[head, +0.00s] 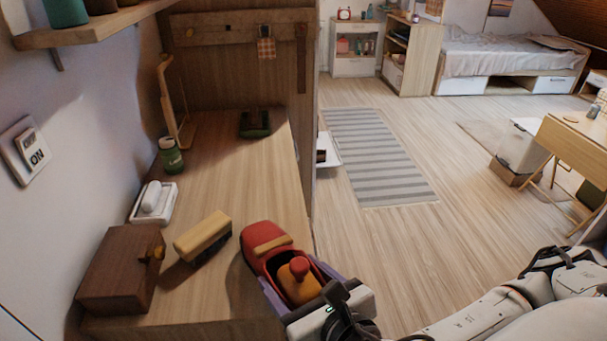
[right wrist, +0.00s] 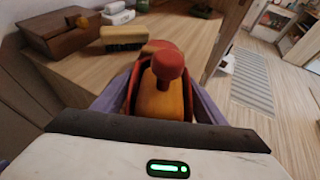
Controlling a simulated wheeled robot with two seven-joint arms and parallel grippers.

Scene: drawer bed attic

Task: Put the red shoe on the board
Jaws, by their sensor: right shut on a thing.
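The red shoe (head: 262,243) is a red form with a tan patch on top, an orange insert and a red knob. My right gripper (head: 292,279) is shut on it, with purple fingers along its two sides. The shoe lies over the near right edge of the wooden top (head: 235,155), probably the board; I cannot tell whether it touches it. In the right wrist view, the shoe (right wrist: 160,98) is between the fingers, its front partly hidden behind the knob. My left gripper is not in view.
A brush (head: 203,238) and a dark brown box (head: 120,270) stand left of the shoe. A white dish (head: 153,203), a green jar (head: 171,157) and a dark green object (head: 255,124) are farther back. The top's middle is clear. A shelf (head: 95,25) overhangs at upper left.

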